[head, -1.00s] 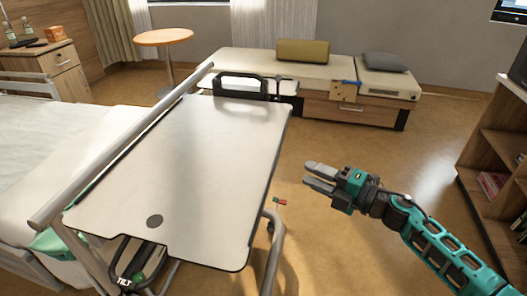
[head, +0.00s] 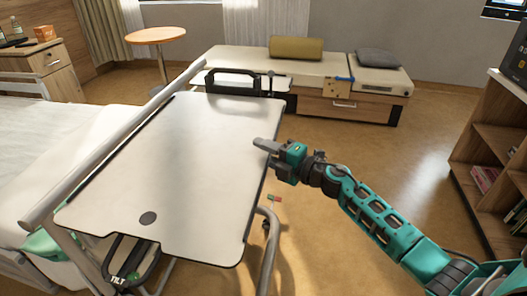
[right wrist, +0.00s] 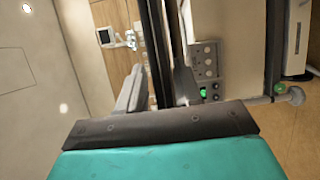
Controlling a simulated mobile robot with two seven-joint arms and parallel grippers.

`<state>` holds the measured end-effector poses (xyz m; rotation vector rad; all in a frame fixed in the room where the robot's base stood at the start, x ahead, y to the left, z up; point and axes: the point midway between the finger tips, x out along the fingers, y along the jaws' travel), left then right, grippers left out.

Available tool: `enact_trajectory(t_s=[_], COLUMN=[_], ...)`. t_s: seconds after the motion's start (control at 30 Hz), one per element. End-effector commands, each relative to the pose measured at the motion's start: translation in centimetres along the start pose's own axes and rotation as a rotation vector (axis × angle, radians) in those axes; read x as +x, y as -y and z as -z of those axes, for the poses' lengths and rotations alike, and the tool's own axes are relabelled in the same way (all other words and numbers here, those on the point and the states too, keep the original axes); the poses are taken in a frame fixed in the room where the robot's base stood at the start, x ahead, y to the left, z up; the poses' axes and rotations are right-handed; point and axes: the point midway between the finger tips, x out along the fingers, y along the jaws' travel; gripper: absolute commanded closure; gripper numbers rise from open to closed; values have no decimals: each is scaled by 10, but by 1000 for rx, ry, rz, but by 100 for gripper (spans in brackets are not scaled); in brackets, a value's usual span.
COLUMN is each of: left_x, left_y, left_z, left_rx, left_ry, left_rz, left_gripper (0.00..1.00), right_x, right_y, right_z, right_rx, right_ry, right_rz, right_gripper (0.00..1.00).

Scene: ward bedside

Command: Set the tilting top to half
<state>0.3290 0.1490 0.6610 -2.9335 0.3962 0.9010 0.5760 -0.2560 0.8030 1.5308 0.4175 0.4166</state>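The pale tilting top (head: 185,150) of the overbed table has a dark rim, a round dark spot near its front and a black handle (head: 232,82) at its far end. I cannot tell its exact angle. My left gripper is out of view.
A bed (head: 60,150) with a grey rail stands left of the table. A low bench (head: 320,75) with cushions is behind, and an open shelf (head: 495,150) is at the right. A small red and green piece (head: 275,198) shows beside the table frame.

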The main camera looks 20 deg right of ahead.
Motion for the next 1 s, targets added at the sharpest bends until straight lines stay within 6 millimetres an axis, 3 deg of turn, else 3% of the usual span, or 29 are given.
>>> enact_trajectory(t_s=[0.27,0.63,1.0], left_x=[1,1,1], left_y=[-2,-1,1], left_z=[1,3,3], left_rx=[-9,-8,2], left_ry=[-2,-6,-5], left_rz=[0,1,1], left_gripper=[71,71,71], right_x=[2,2,2], right_y=[0,-2,-4], right_z=[0,0,-1], right_rx=[-1,-1,-1], right_ry=[0,0,0], right_rz=[0,-3,-8], right_gripper=[66,100,100])
